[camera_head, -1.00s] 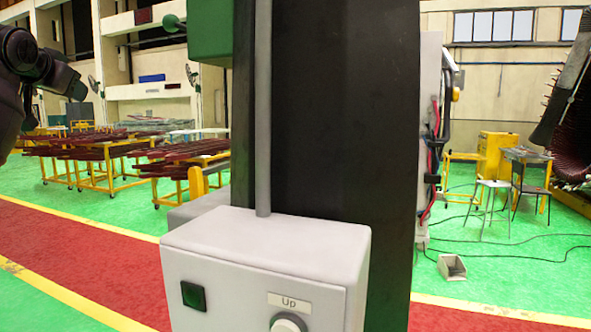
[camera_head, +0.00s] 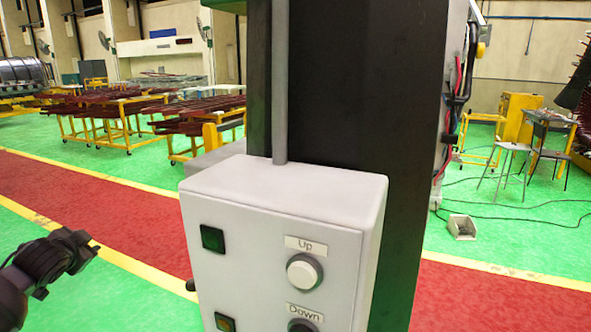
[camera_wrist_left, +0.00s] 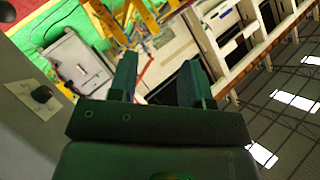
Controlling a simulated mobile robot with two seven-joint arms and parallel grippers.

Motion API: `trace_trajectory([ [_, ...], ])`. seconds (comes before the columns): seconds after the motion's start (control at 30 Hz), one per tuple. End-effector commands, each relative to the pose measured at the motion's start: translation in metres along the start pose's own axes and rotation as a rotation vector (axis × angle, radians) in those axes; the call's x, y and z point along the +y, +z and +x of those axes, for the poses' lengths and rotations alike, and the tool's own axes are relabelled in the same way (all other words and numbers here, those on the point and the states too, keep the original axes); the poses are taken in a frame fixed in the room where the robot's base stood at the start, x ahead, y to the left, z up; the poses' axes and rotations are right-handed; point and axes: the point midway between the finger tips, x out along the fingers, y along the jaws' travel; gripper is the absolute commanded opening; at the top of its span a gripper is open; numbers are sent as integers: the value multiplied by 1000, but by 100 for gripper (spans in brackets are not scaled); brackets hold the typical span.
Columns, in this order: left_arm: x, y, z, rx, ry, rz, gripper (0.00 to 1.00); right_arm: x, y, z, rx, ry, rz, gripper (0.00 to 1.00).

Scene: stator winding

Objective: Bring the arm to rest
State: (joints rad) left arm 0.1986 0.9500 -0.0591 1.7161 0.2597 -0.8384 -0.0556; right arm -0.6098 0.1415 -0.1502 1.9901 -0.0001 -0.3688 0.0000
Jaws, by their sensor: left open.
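My left gripper (camera_head: 88,246) shows dark at the lower left of the head view, to the left of the control box and apart from it. In the left wrist view its two fingers (camera_wrist_left: 158,85) stand apart with nothing between them. The grey control box (camera_head: 285,190) has a white button marked "Up" (camera_head: 304,272) and a dark button marked "Down" (camera_head: 302,326). My right gripper is in neither view.
A dark upright column (camera_head: 350,80) rises behind the control box. Yellow racks with dark red bars (camera_head: 110,105) stand at the back left. A chair (camera_head: 500,165) and cables lie off to the right. The red walkway (camera_head: 90,205) left of the box is clear.

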Motion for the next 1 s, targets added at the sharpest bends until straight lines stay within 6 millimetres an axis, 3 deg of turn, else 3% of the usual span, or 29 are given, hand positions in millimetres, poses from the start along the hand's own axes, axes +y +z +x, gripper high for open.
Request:
trace_trajectory([
  [0.03,17,22,-5,-7,16,24,45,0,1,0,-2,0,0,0],
  [0.27,85,103,-37,-4,96,117,45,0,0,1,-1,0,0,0],
  [0.5,152,179,-93,10,205,189,45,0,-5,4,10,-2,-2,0],
  [0.7,188,218,-137,23,282,218,45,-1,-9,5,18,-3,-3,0],
  [1.0,225,255,-193,35,372,235,45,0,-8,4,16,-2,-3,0],
])
